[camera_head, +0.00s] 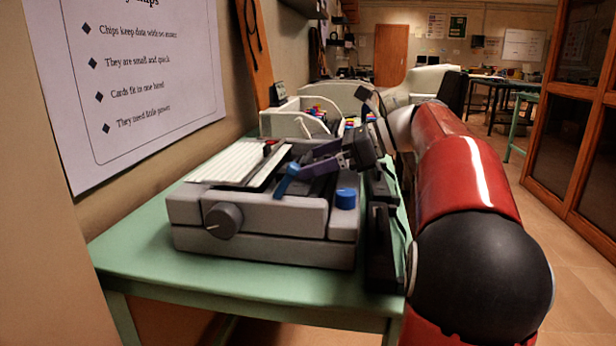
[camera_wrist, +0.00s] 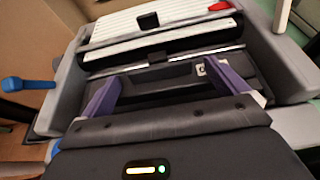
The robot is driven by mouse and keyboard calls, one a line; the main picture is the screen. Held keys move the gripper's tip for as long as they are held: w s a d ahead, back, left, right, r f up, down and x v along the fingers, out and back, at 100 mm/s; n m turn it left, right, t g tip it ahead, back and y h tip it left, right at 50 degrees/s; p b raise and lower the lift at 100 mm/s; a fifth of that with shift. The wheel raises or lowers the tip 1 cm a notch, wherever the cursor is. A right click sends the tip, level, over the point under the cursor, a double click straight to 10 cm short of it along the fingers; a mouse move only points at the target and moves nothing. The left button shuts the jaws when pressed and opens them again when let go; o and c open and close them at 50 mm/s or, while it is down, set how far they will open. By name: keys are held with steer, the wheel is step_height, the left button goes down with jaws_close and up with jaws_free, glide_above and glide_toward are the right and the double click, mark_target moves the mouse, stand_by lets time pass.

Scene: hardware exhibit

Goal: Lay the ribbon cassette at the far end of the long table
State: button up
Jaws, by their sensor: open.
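A grey printer (camera_head: 262,215) stands on the green table (camera_head: 250,284), its top open. In the wrist view, a long dark piece (camera_wrist: 160,80) with a small pale mark lies in its bay; it looks like the ribbon cassette, but I cannot tell its outline well. My gripper (camera_head: 302,165) reaches over the printer from the right. Its two purple fingers also show in the wrist view (camera_wrist: 170,88), open and spread to either side of the dark piece. I cannot tell whether they touch it. In the head view the cassette is hidden by my gripper and the printer.
A blue lever (camera_head: 287,181) and a blue knob (camera_head: 346,198) stick up on the printer, and a grey knob (camera_head: 224,220) is on its front. Pale bins (camera_head: 293,118) with coloured parts stand farther back. A wall poster (camera_head: 135,75) is left.

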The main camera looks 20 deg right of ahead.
steer(key=shift+c, duration=0.2)
steer(key=c, duration=1.2)
steer(key=shift+o, duration=0.2)
steer(key=shift+r, duration=0.15)
